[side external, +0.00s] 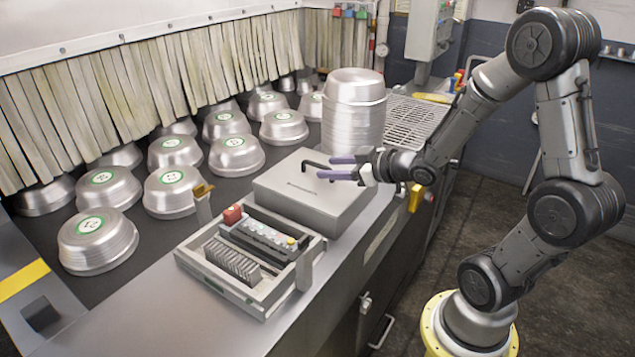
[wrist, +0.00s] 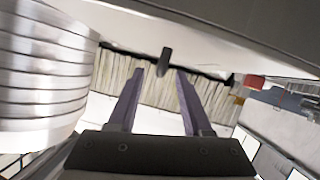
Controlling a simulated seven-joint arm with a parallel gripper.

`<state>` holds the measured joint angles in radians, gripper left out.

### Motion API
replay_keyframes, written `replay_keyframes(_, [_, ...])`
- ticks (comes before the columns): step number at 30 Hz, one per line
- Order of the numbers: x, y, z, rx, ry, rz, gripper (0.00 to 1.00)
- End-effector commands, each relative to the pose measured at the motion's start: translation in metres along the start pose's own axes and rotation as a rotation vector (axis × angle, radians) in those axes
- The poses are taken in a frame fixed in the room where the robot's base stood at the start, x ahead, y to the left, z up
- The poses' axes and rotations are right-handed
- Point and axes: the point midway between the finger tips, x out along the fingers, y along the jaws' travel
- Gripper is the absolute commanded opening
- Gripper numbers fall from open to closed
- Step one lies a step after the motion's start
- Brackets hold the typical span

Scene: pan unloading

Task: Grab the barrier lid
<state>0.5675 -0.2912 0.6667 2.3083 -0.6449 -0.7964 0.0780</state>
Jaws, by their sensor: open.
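In the wrist view the lid (wrist: 235,28) crosses the top, and the dark handle (wrist: 165,60) shows between and just past the open fingertips (wrist: 160,72). Contact with the fingers cannot be told.
A tall stack of metal pans (side external: 354,115) stands close behind my gripper; it also fills the left of the wrist view (wrist: 40,75). An open tray (side external: 200,262) with a red block is in front of the lid. Several pan stacks stand on the dark belt before strip curtains.

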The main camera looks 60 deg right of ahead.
Motion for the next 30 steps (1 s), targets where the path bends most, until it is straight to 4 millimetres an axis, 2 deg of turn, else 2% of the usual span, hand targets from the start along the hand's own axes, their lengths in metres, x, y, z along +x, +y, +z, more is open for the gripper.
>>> replay_keyframes(6, [0.032, -0.001, -0.003, 0.001, -0.002, -0.004, 0.50])
replay_keyframes(9, [0.042, -0.001, -0.003, 0.000, -0.002, -0.004, 0.50])
replay_keyframes(18, [0.046, 0.000, -0.004, 0.000, 0.000, -0.001, 0.50])
replay_keyframes(20, [0.046, 0.000, -0.004, 0.000, 0.000, -0.001, 0.41])
replay_keyframes(27, [0.046, 0.000, -0.004, 0.000, 0.000, -0.001, 0.00])
replay_keyframes(30, [0.045, 0.000, -0.004, 0.000, 0.000, -0.001, 0.00])
